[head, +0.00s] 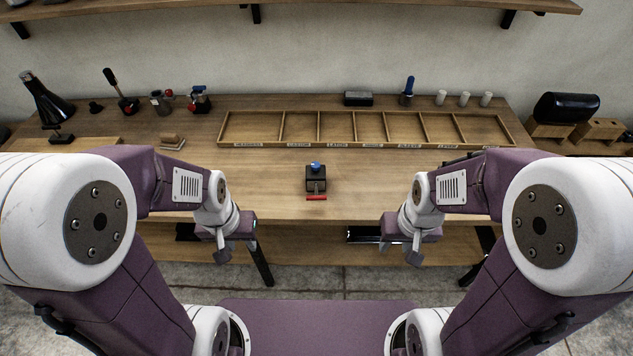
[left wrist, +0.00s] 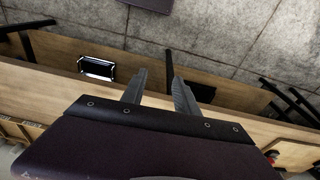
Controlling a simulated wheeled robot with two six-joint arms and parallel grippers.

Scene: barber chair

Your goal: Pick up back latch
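No part carries a label that I can read as the back latch. A small black block with a blue knob on top and a red bar at its front (head: 316,180) stands near the table's front edge, in the middle of the head view. My left gripper (head: 222,254) hangs in front of the table edge, left of the block. In the left wrist view its two fingers (left wrist: 160,80) are apart with nothing between them. My right gripper (head: 414,254) hangs in front of the edge, right of the block, its finger gap unclear.
A wooden tray with labelled compartments (head: 265,143) lies behind the block and looks empty. Several small parts with red and blue pieces (head: 199,100) stand at the back left. A black cushion (head: 566,107) is at the right. The tabletop around the block is clear.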

